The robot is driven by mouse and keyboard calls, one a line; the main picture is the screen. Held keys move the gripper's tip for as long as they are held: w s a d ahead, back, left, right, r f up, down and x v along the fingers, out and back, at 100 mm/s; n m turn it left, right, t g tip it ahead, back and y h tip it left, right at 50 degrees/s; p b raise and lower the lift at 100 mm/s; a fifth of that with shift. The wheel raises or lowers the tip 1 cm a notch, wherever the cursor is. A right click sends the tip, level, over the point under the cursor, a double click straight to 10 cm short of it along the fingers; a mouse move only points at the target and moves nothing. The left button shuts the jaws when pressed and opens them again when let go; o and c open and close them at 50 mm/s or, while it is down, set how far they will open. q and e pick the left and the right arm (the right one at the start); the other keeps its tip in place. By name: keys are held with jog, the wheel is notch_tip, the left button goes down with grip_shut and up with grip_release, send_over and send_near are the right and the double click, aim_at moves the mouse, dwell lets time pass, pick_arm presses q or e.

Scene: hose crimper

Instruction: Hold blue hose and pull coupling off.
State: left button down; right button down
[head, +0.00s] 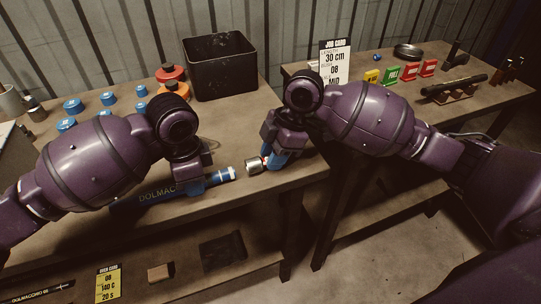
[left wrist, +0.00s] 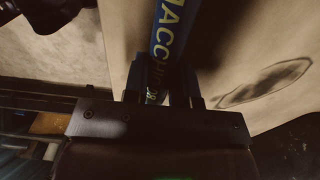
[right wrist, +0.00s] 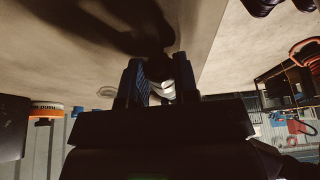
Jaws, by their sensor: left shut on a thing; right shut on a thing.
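The blue hose (head: 150,194) with yellow lettering lies along the front of the left bench top. My left gripper (head: 198,187) is shut around it near its right end; the left wrist view also shows the hose (left wrist: 171,32) between the fingers. The silver coupling (head: 253,165) is just right of the hose's pale end, with a small gap between them. My right gripper (head: 277,160) is shut on the coupling, whose shiny metal (right wrist: 168,88) shows between the fingers in the right wrist view. The fingers hide part of the coupling.
A black bin (head: 220,68), orange-red reels (head: 171,73) and several blue caps (head: 108,98) stand behind on the left bench. A job card (head: 333,62) stands on the right bench with coloured labels (head: 392,74). A gap separates the benches. A lower shelf holds a yellow card (head: 108,284).

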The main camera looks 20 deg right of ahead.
aim_at(265, 158)
jog(key=shift+r, duration=2.45)
pick_arm(q)
jog(key=c, duration=0.8)
grip_release()
jog(key=shift+c, duration=0.2)
notch_tip(265, 158, up, 12)
